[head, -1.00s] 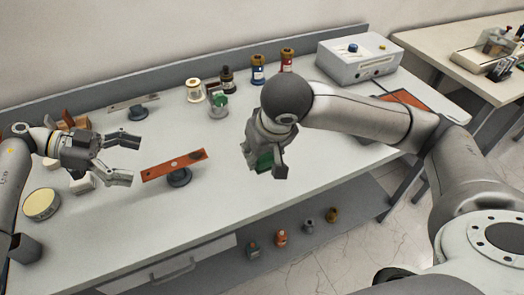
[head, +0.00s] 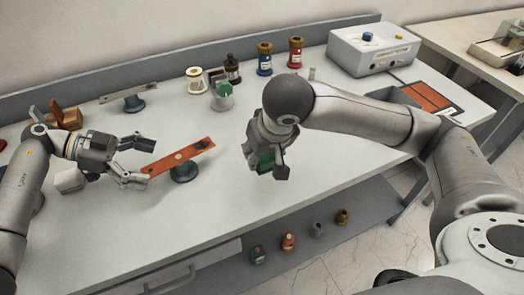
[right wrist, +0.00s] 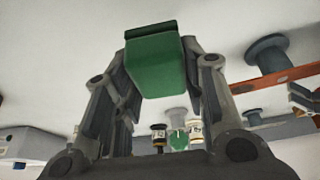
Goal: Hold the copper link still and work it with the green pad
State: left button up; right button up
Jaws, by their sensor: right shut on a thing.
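The copper link (head: 198,149) is a flat orange-brown bar with holes, resting on a dark round stand (head: 185,171) left of the table's middle. It also shows at the right of the right wrist view (right wrist: 285,79). My left gripper (head: 143,163) is open at the link's left end, its fingers spread on either side of that end; I cannot tell whether they touch it. My right gripper (head: 267,164) is shut on the green pad (head: 266,158), held above the table to the right of the link. The pad (right wrist: 155,62) fills the space between the fingertips.
A grey bar on another stand (head: 124,98) lies behind. Several jars and bottles, including a blue one (head: 264,58) and a red one (head: 295,52), stand along the back. A grey instrument box (head: 372,52) is at the back right. The table between link and right gripper is clear.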

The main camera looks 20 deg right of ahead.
aim_at(174, 169)
pick_arm(q)
jog(key=shift+p+x, duration=0.35)
jog(key=shift+x, duration=2.75)
jog(key=shift+w, duration=0.1)
jog(key=shift+f, duration=0.1)
jog(key=c, duration=1.8)
jog(key=o, duration=1.1)
jog(key=shift+o, duration=0.2)
jog(key=v, duration=1.2)
